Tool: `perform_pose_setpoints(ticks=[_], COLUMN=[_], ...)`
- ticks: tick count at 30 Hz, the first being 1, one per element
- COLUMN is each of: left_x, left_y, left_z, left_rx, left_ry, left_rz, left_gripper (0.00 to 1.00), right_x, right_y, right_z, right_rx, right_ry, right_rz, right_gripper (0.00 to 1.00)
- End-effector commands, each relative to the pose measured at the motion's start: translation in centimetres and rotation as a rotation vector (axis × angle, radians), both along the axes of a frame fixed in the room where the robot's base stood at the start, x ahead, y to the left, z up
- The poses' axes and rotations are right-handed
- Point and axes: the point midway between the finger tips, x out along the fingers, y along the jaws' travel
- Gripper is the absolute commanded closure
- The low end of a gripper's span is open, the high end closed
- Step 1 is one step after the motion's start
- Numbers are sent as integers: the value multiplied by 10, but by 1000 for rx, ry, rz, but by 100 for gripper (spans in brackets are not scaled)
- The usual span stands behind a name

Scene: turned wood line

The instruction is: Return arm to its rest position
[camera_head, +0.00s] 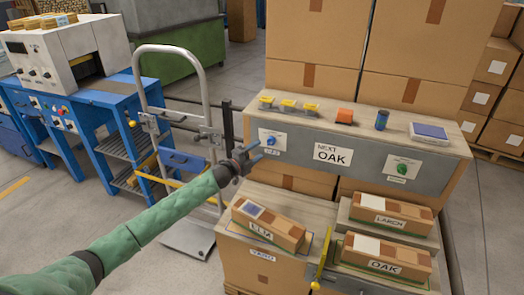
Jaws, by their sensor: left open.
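My left arm (150,218), in a green sleeve, reaches in from the lower left of the head view. My left gripper (257,151) is open and looks empty. In the picture it lies just left of the blue knob (270,140) on the grey front panel; I cannot tell how far it is from the panel. My right gripper is not in view.
Cartons labelled ELM (268,222), LARCH (390,212) and OAK (386,255) lie below the panel. A NEXT OAK sign (333,155) and green knob (401,169) are on it. A hand truck (172,90) and blue machine (110,110) stand left.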

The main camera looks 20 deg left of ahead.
Motion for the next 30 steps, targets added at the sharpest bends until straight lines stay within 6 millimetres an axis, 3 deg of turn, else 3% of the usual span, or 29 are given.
perform_pose_setpoints(ticks=[7, 23, 26, 30], left_x=[-14, -14, -10, -2], left_y=[6, 6, 15, 41], left_z=[-1, -1, -5, -17], left_rx=[-1, -13, -26, -63], left_ry=[0, 7, 36, 114], left_rz=[-1, 1, 52, 198], left_gripper=[46, 46, 46, 46], right_x=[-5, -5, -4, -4], right_y=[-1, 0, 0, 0], right_z=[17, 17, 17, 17], right_rx=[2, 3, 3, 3], right_ry=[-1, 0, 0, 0], right_rz=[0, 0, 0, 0], right_gripper=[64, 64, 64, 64])
